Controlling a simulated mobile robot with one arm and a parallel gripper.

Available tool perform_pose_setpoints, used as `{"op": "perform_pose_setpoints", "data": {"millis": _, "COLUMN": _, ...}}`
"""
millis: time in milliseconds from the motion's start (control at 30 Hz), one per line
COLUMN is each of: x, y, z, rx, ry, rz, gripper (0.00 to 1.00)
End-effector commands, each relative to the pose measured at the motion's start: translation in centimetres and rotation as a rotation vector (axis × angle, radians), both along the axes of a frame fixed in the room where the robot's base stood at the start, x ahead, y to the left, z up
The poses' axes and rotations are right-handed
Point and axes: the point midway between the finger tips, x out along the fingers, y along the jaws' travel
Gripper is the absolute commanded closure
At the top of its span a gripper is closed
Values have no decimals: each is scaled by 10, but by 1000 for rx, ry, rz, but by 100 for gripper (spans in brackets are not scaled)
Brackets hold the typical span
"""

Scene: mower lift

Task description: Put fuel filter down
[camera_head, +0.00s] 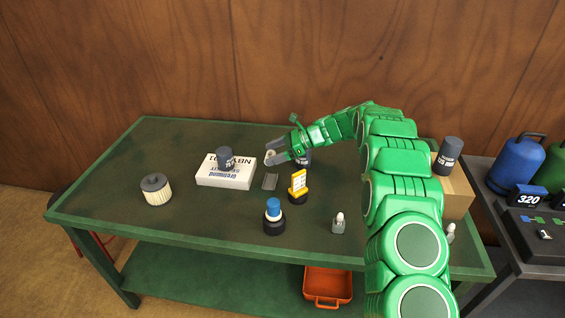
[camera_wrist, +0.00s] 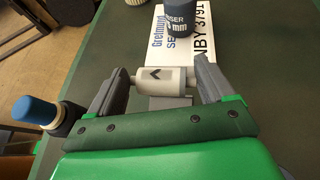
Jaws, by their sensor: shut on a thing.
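The fuel filter (camera_wrist: 164,80) is a small pale cylinder with a dark arrow mark and narrower ends. My gripper (camera_wrist: 155,85) is shut on it, with one finger at each end. In the head view my gripper (camera_head: 272,154) is over the green table (camera_head: 190,210), just right of the white box. The filter (camera_head: 271,155) is mostly hidden between the fingers there. In the wrist view a grey flat piece (camera_wrist: 170,102) shows below the filter. I cannot tell whether the filter touches anything beneath it.
A white box (camera_head: 207,178) with a dark canister (camera_head: 226,158) on it stands left of my gripper. A pleated filter (camera_head: 155,190) is at left. The table's front left is clear.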

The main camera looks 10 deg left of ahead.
Motion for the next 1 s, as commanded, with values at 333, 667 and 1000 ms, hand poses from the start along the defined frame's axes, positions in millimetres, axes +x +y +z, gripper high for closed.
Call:
{"op": "perform_pose_setpoints", "data": {"millis": 333, "x": 26, "y": -85, "z": 17, "rx": -11, "ry": -19, "rz": -222, "gripper": 47}}
{"op": "perform_pose_setpoints", "data": {"millis": 667, "x": 29, "y": -190, "z": 25, "rx": -18, "ry": -25, "rz": -502, "gripper": 47}}
{"op": "perform_pose_setpoints", "data": {"millis": 1000, "x": 1, "y": -256, "z": 29, "rx": -6, "ry": -9, "rz": -709, "gripper": 47}}
